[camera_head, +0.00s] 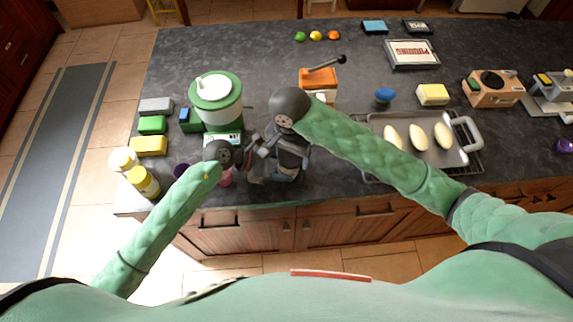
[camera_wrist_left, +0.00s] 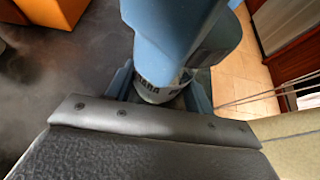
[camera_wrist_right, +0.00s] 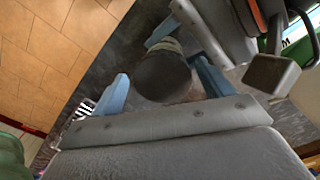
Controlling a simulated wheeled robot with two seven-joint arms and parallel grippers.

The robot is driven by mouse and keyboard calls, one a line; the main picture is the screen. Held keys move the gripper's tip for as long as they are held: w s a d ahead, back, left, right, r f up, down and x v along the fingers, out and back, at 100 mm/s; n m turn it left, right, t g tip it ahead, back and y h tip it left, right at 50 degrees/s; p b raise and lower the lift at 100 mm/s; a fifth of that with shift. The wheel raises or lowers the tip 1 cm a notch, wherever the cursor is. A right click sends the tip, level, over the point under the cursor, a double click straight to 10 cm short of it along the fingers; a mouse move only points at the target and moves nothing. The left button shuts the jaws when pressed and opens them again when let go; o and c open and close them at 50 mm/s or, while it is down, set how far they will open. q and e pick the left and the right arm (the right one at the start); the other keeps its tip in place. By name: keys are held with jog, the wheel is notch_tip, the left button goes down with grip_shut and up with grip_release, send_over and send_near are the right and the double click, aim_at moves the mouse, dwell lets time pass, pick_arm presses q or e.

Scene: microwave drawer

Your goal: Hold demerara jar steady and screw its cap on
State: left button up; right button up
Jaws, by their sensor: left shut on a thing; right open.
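The demerara jar (camera_wrist_left: 153,90) shows in the left wrist view as a pale label with dark lettering, between the fingers of my left gripper (camera_wrist_left: 160,98), which is shut on it. In the right wrist view a dark round top, seemingly the cap (camera_wrist_right: 163,76), lies between the spread fingers of my right gripper (camera_wrist_right: 163,88), which is open around it. I cannot tell how the cap sits on the jar. In the head view my left gripper (camera_head: 262,148) and right gripper (camera_head: 288,160) meet near the counter's front edge and hide most of the jar.
A green and white machine (camera_head: 217,100) stands behind my left gripper. An orange device with a dark lever (camera_head: 318,80) stands behind my right one. A tray (camera_head: 375,128) with pale loaves lies to the right. Yellow-topped jars (camera_head: 143,181) stand at the left front corner.

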jog(key=n, duration=1.2)
jog(key=shift+n, duration=0.3)
jog(key=n, duration=0.3)
jog(key=shift+c, duration=0.3)
jog(key=shift+s+a+f, duration=0.1)
jog(key=shift+s, duration=0.1)
jog(key=c, duration=1)
jog(key=shift+o, duration=0.3)
jog(key=m, duration=0.3)
jog(key=shift+s+a+m, duration=0.1)
jog(key=shift+s+m, duration=0.1)
jog(key=shift+m, duration=0.1)
jog(key=m, duration=0.4)
jog(key=shift+f+m, duration=0.1)
jog(key=shift+m, duration=0.2)
jog(key=m, duration=0.5)
jog(key=shift+w+d+m, duration=0.25)
jog(key=shift+w+m, duration=0.05)
